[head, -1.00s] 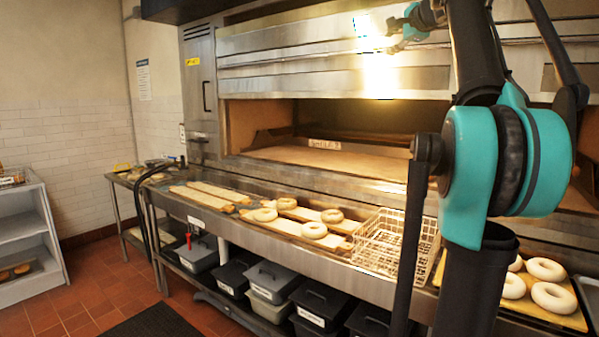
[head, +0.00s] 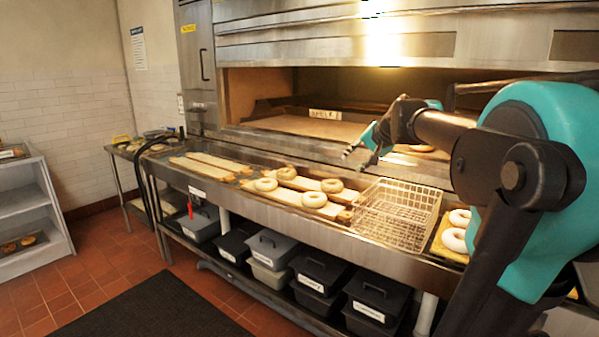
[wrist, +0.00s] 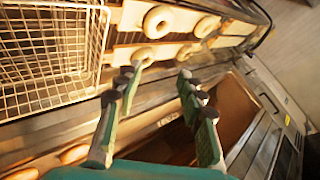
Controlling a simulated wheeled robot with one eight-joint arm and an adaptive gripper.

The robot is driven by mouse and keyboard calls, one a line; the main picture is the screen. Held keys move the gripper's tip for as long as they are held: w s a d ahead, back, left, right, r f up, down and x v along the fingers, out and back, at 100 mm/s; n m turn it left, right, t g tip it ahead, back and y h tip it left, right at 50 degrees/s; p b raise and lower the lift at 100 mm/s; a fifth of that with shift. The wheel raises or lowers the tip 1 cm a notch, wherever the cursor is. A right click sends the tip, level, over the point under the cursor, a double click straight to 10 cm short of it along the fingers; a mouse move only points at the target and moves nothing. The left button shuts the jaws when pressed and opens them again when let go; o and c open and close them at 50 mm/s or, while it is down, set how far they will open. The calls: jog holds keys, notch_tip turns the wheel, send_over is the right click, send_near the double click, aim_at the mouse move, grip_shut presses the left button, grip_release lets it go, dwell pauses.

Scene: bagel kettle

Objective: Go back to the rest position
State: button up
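My gripper (head: 362,158) is in front of the oven mouth, above the counter and up-left of the wire basket. Its fingers are spread, with nothing between them in the wrist view (wrist: 158,76). My arm reaches in from the right side of the head view. The wire basket (head: 398,214) stands on the counter; part of it also shows at upper left in the wrist view (wrist: 45,50). Pale bagels, one of them here (head: 314,199), lie on boards left of the basket. More bagels (head: 454,240) sit right of it, partly hidden by my arm.
The oven (head: 262,83) spans the back, its deck (head: 290,125) open. Lidded bins (head: 270,245) stand under the counter. A dark mat (head: 150,310) lies on the tiled floor. A grey shelf (head: 25,205) stands at far left, with free floor between.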

jog(key=s+d+f+n+g+h, duration=0.1)
jog(key=s+f+n+g+h, duration=0.1)
jog(key=s+f, duration=1.2)
jog(key=s+f+n+g+h, duration=0.2)
jog(key=s+f+n, duration=0.1)
jog(key=s+f, duration=1.1)
notch_tip(320, 180, down, 6)
jog(key=shift+s+d+f+n, duration=0.1)
jog(key=shift+s+d+n, duration=0.15)
jog(key=shift+d+n, duration=0.15)
